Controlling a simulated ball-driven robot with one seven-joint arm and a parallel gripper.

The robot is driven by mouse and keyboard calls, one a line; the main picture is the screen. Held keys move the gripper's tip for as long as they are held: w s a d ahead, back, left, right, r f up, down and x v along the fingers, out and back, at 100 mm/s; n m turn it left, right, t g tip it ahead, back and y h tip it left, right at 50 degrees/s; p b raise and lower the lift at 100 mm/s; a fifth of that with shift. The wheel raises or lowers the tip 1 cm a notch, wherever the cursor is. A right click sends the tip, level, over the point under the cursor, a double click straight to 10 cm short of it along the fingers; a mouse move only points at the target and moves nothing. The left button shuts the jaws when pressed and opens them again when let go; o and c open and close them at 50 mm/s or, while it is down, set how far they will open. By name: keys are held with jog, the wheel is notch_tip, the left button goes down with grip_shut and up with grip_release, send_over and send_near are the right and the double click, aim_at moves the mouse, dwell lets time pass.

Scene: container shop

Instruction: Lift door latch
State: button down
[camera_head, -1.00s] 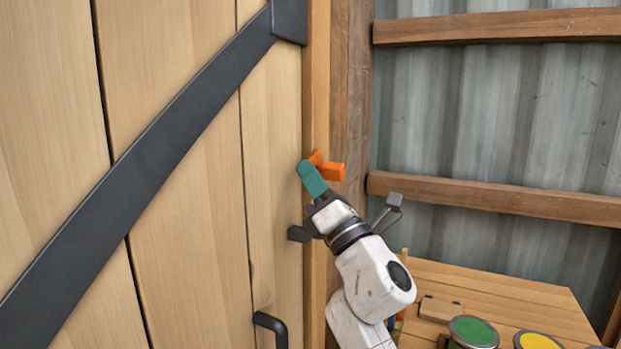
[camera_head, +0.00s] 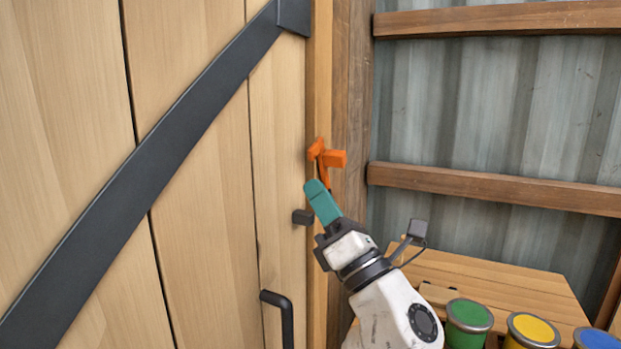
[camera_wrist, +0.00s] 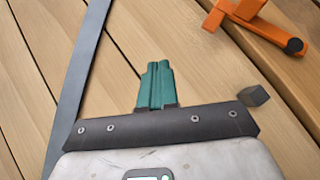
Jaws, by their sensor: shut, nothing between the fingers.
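The orange latch (camera_head: 326,157) is mounted at the door's right edge, by the wooden post. A thin lower part of it runs down behind my fingertips in the head view. My gripper (camera_head: 316,188) has teal fingers, shut and empty, pointing up just below the latch. In the wrist view, the latch (camera_wrist: 255,24) lies at the upper right, apart from my fingers (camera_wrist: 157,72). The wooden door (camera_head: 200,170) looks closed against the post. A small dark block (camera_head: 303,217) sits on the door's edge below the latch; it also shows in the wrist view (camera_wrist: 255,95).
A black door handle (camera_head: 284,315) is low on the door, left of my arm. A dark diagonal brace (camera_head: 150,160) crosses the door. A wooden bench (camera_head: 520,290) with green (camera_head: 468,318), yellow (camera_head: 532,332) and blue cans stands at the lower right, close to my arm.

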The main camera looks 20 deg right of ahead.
jog(key=s, duration=0.2)
jog(key=shift+s+f, duration=0.35)
jog(key=shift+s, duration=0.05)
jog(key=shift+d, duration=0.15)
